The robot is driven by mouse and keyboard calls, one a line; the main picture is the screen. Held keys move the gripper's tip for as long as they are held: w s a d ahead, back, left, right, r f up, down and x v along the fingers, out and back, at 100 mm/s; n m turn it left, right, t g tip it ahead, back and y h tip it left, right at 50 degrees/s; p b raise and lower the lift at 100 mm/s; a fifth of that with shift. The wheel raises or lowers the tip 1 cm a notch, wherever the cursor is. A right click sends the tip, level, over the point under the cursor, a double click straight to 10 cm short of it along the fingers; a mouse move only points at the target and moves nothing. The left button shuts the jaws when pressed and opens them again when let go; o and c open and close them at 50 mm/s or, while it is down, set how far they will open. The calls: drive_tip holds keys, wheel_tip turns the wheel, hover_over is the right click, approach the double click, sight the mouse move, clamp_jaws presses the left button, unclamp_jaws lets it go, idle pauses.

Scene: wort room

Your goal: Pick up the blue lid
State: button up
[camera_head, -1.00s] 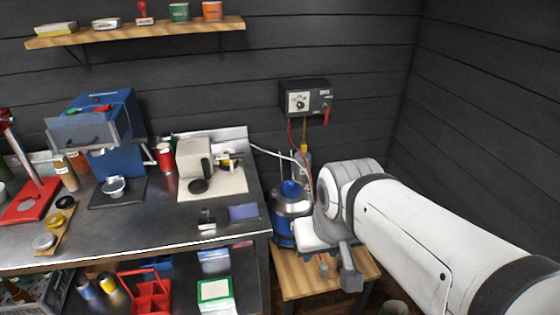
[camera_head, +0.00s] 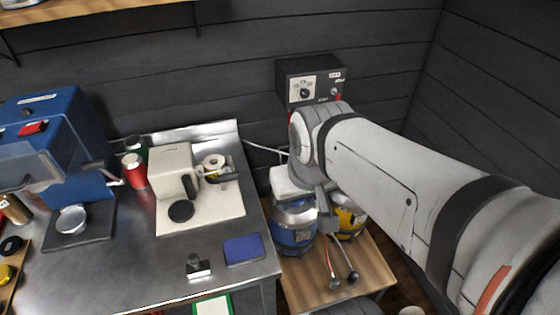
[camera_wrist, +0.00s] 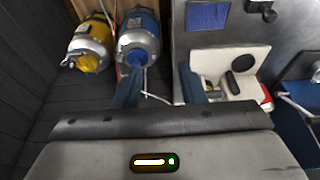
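The blue keg (camera_head: 293,225), blue with a silver shoulder, stands on a small wooden table (camera_head: 305,290); it also shows in the wrist view (camera_wrist: 138,38). Its blue lid is hidden behind my arm's end in the head view. In the wrist view a small dark blue top (camera_wrist: 136,57) shows on the keg, which I take to be the lid. My gripper (camera_wrist: 158,88) is open and empty, its two fingers well apart. The keg's top lies beyond the left finger, with no clear contact.
A yellow keg (camera_head: 347,218) stands close beside the blue one. Cables with red and dark ends (camera_head: 341,268) lie at the table front. A control box (camera_head: 310,80) hangs on the wall behind. The steel bench (camera_head: 150,275) with a white machine (camera_head: 175,170) is left.

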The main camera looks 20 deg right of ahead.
drive_tip(key=shift+o, duration=0.4)
drive_tip(key=shift+s, duration=0.1)
